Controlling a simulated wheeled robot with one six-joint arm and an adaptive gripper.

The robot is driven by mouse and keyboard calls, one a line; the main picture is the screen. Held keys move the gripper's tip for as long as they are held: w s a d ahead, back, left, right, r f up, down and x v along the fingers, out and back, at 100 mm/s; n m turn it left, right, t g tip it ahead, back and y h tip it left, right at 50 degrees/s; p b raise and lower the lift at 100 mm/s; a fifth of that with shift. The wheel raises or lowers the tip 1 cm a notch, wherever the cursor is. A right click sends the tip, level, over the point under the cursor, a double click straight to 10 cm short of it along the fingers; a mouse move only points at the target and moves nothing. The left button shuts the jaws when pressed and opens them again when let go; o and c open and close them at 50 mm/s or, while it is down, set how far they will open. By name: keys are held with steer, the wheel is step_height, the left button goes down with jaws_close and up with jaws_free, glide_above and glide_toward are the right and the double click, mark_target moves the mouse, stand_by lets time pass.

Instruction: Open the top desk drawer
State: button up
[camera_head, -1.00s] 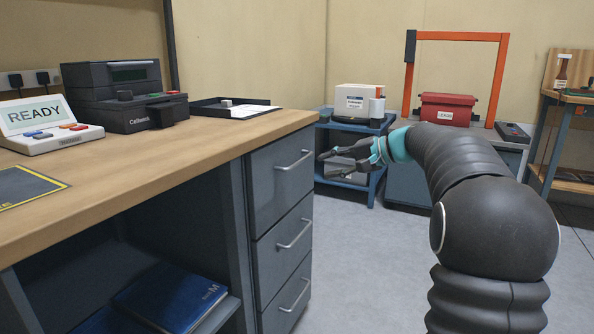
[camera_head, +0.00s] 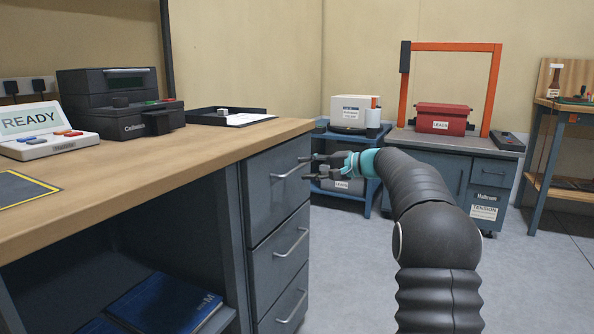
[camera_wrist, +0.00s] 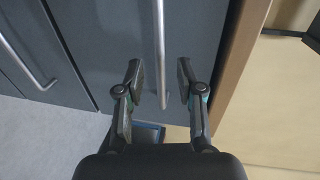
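The top desk drawer (camera_head: 262,196) is the uppermost of three grey drawers under the wooden desktop, and it looks closed. Its silver bar handle (camera_head: 291,169) runs across its front. My gripper (camera_head: 304,168) is at the height of this handle, with its fingers pointing left toward it. In the wrist view the open fingers (camera_wrist: 160,75) lie on either side of the top handle (camera_wrist: 160,50), with gaps to the bar on both sides. I cannot tell how deep the bar sits between the fingertips.
The middle handle (camera_head: 291,242) and the bottom handle (camera_head: 292,306) are below. The wooden desktop (camera_head: 225,147) overhangs just above the drawer. A blue shelf cart (camera_head: 367,190) stands behind my gripper. Grey floor (camera_head: 345,270) is clear in front of the drawers.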

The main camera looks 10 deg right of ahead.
mark_target(298, 169)
steer(key=shift+x, duration=2.1)
jaws_close()
